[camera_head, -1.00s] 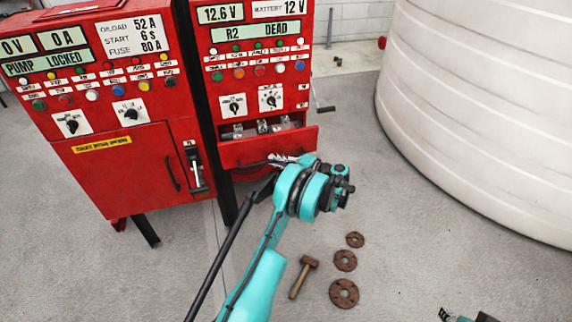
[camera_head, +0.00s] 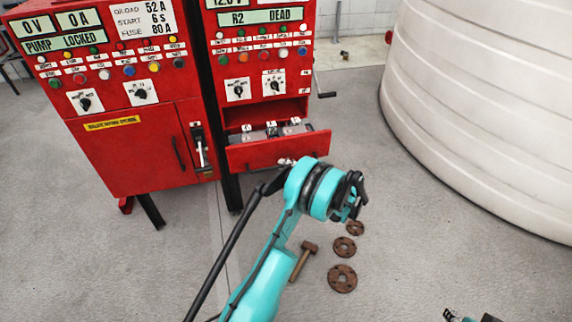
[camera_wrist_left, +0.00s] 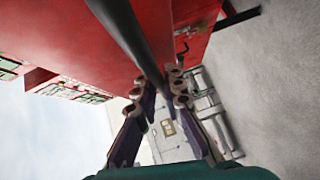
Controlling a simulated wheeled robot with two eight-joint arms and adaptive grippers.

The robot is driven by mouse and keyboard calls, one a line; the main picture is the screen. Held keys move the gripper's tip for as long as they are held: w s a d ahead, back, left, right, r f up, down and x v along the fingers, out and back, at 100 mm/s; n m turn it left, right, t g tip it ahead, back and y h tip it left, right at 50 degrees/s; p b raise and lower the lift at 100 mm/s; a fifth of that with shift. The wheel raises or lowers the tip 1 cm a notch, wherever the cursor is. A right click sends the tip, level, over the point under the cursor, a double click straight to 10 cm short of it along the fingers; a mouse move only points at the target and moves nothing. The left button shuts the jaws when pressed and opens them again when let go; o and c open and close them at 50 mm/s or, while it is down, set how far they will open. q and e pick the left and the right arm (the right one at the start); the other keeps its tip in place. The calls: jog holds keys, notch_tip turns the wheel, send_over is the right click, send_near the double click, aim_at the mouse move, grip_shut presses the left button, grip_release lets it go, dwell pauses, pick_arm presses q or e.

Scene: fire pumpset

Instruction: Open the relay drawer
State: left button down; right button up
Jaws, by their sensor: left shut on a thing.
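The relay drawer (camera_head: 290,149) is a red box low in the right-hand red cabinet. It stands partly out, and grey relay parts (camera_head: 271,130) show inside over its front edge. My left gripper (camera_head: 286,162) is at the drawer's front, mostly hidden behind my teal wrist in the head view. In the left wrist view, my left gripper's linked fingers (camera_wrist_left: 164,84) are shut on a dark bar, the drawer handle (camera_wrist_left: 135,35), in front of the red face. Part of what looks like my right gripper (camera_head: 470,316) shows at the bottom right edge; its jaw state is unclear.
The left-hand cabinet (camera_head: 135,160) has a closed door with a black handle. A big white tank (camera_head: 480,110) stands at right. The floor between drawer and tank is clear.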

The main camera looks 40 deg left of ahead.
pick_arm(q)
jog(key=c, duration=1.6)
grip_release()
jog(key=w+d+r, duration=0.1)
jog(key=d, duration=1.1)
jog(key=shift+r, duration=0.3)
jog(key=shift+w, duration=0.1)
